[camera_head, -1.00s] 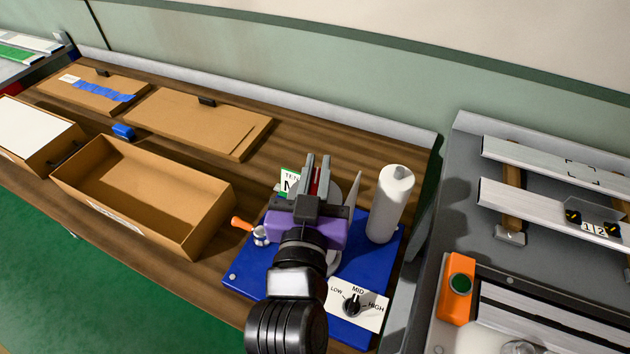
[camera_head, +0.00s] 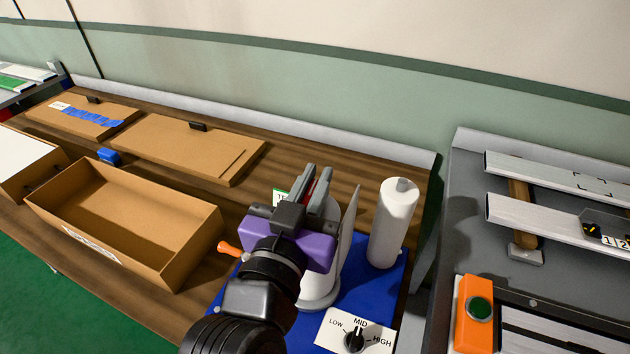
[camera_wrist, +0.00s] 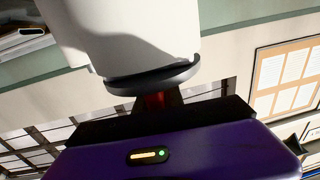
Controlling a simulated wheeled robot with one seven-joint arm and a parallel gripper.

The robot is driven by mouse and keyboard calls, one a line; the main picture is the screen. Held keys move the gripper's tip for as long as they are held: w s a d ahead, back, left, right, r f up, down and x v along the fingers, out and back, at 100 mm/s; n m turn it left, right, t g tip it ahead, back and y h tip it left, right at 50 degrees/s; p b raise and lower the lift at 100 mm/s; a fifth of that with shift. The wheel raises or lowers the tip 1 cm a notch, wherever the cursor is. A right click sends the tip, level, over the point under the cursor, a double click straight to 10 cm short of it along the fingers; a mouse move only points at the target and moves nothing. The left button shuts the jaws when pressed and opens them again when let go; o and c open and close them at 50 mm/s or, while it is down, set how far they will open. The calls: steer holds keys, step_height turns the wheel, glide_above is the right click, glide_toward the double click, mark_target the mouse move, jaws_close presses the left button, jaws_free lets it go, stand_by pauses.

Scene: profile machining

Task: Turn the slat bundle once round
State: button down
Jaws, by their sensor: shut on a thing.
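My gripper (camera_head: 318,172), with a purple body and grey fingers, stands over the blue plate (camera_head: 385,285) on the bench. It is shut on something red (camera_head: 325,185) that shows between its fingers. The wrist view also shows red (camera_wrist: 155,101) beneath a dark round flange (camera_wrist: 155,80) on a large white body (camera_wrist: 130,35). A white round base (camera_head: 319,301) and a thin pale upright piece (camera_head: 347,240) stand just right of my gripper. I cannot clearly make out the slat bundle; my gripper and wrist hide part of this area.
A white capped cylinder (camera_head: 393,225) stands close on the right. A LOW/MID/HIGH dial (camera_head: 354,340) is in front. An orange-handled part (camera_head: 230,248) and an open cardboard box (camera_head: 125,220) lie left. A grey machine table with metal profiles (camera_head: 545,220) is right.

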steer(key=shift+f, duration=0.25)
steer(key=c, duration=1.5)
jaws_free()
steer(key=shift+o, duration=0.3)
steer(key=shift+r, duration=0.1)
steer(key=b+v, duration=0.3)
steer(key=v, duration=0.3)
steer(key=shift+s+a, duration=0.1)
steer(key=shift+s, duration=0.1)
steer(key=shift+s+a, duration=0.15)
steer(key=shift+s, duration=0.55)
